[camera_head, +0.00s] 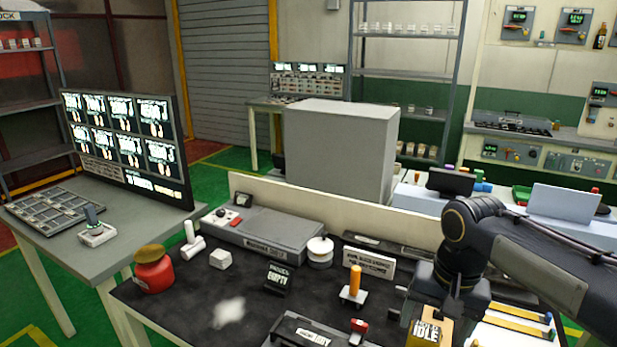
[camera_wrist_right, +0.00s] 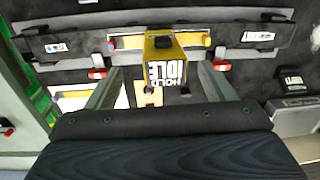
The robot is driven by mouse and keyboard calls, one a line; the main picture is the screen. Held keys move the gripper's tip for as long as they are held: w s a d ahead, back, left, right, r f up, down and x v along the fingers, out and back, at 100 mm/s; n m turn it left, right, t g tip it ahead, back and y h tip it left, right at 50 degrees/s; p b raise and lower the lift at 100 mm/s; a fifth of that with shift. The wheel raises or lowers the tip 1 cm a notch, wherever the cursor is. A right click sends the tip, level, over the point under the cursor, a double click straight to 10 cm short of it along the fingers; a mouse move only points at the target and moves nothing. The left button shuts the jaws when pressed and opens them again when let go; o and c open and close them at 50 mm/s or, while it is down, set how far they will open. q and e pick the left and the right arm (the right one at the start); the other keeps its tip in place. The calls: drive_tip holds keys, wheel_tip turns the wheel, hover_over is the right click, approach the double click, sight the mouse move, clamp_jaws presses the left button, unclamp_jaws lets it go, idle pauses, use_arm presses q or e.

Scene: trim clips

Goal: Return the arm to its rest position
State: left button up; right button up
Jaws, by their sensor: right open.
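My right arm (camera_head: 540,255) comes in from the right in the head view and bends down at a dark wrist over the right part of the black bench. My right gripper shows in the wrist view (camera_wrist_right: 160,80) with its two grey fingers spread wide. A yellow box marked "HOLD IDLE" (camera_wrist_right: 166,68) appears between the fingers in that view, with no finger visibly touching it. The box also shows in the head view (camera_head: 432,331), just below the wrist. The fingertips are hard to make out in the head view. My left gripper is not in view.
The black bench (camera_head: 190,285) holds a red jar (camera_head: 153,270), a white block (camera_head: 220,259), an orange-handled tool (camera_head: 354,285) and a grey fixture (camera_head: 305,332). A low cream wall (camera_head: 330,218) bounds its back. A monitor table (camera_head: 150,228) stands left.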

drive_tip(key=s+a+f+n+t+y, duration=0.1)
drive_tip(key=s+a+f+n+t, duration=0.1)
drive_tip(key=s, duration=0.5)
drive_tip(key=s+a+f+n+t+y, duration=0.2)
drive_tip(key=s+f+t, duration=0.1)
drive_tip(key=s, duration=0.5)
drive_tip(key=shift+f, duration=0.75)
